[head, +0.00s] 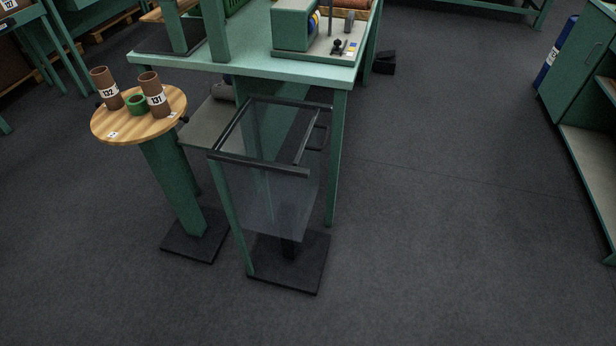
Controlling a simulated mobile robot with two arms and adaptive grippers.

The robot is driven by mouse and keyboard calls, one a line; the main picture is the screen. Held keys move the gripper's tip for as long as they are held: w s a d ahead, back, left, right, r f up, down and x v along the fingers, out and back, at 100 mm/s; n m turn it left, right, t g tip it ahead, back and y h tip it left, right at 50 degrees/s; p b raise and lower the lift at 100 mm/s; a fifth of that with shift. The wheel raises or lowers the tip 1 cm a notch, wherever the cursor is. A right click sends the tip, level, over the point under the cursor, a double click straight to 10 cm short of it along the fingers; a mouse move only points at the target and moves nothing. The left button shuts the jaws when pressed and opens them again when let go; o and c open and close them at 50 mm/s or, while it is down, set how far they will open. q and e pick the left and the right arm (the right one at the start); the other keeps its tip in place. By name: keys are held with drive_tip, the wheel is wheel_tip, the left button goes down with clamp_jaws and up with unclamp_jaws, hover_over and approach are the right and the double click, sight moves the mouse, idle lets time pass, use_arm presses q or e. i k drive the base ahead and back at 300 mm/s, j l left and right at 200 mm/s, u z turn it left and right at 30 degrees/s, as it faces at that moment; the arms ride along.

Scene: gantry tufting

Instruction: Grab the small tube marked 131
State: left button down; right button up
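The small brown tube marked 131 (155,95) stands upright on a round wooden stand top (135,128) at the left of the head view. A similar brown tube marked 132 (106,88) stands upright to its left. A small green ring or cup (137,104) sits between them, close to tube 131. Neither of my grippers shows in the head view.
A transparent bin with a dark frame (265,190) stands right of the round stand. Behind it is a green table (240,68) with a machine (298,25) on it. A green cabinet (580,75) is at the far right. The floor (440,210) in the middle right is clear.

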sight(151, 86)
drive_tip(key=u, duration=0.7)
